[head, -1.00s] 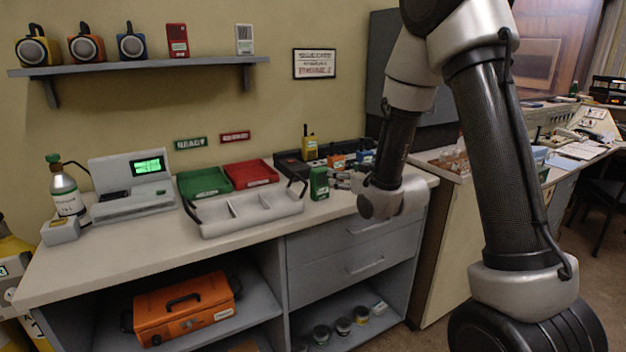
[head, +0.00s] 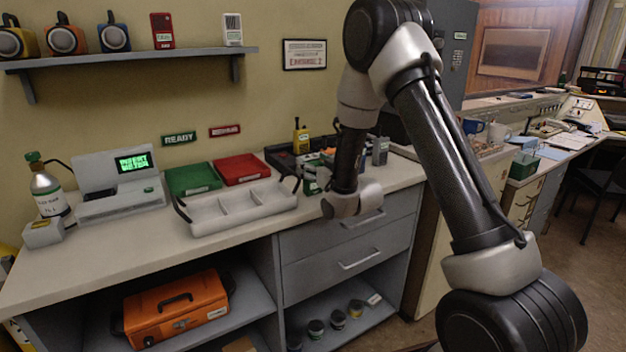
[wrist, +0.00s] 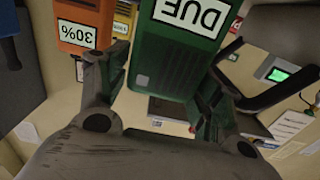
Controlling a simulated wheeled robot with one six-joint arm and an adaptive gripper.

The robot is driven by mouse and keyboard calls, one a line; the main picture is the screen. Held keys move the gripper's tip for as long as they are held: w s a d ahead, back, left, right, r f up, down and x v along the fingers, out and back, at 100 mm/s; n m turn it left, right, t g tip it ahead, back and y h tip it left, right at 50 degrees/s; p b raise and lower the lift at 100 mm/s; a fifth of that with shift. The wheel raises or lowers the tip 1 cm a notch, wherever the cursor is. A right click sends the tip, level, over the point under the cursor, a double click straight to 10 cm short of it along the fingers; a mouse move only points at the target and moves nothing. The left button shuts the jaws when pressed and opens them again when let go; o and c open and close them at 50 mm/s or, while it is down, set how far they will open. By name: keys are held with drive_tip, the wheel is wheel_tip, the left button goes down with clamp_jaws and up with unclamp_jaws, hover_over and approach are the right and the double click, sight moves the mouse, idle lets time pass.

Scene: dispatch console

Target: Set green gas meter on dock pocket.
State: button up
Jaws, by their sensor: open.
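The green gas meter (head: 311,181) stands on the counter just right of the white divided tray, partly hidden by my gripper in the head view. In the wrist view the green meter (wrist: 180,48) shows large with an upside-down "DUE" label, between my fingers. My gripper (wrist: 162,88) is open, one finger on each side of the meter; I cannot tell whether either touches it. In the head view my gripper (head: 328,182) is low over the counter. The grey dock (head: 120,192) stands at the counter's left, its green screen reading "INSERT METER". Its pocket looks empty.
The white divided tray (head: 238,208) lies between meter and dock, with green (head: 192,180) and red (head: 241,169) trays behind it. An orange meter (wrist: 82,22) is close beside the left finger. A gas bottle (head: 46,190) stands left of the dock.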

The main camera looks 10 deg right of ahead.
drive_tip(key=shift+c, duration=0.5)
drive_tip(key=c, duration=0.9)
drive_tip(key=shift+c, duration=0.2)
drive_tip(key=shift+r, duration=0.15)
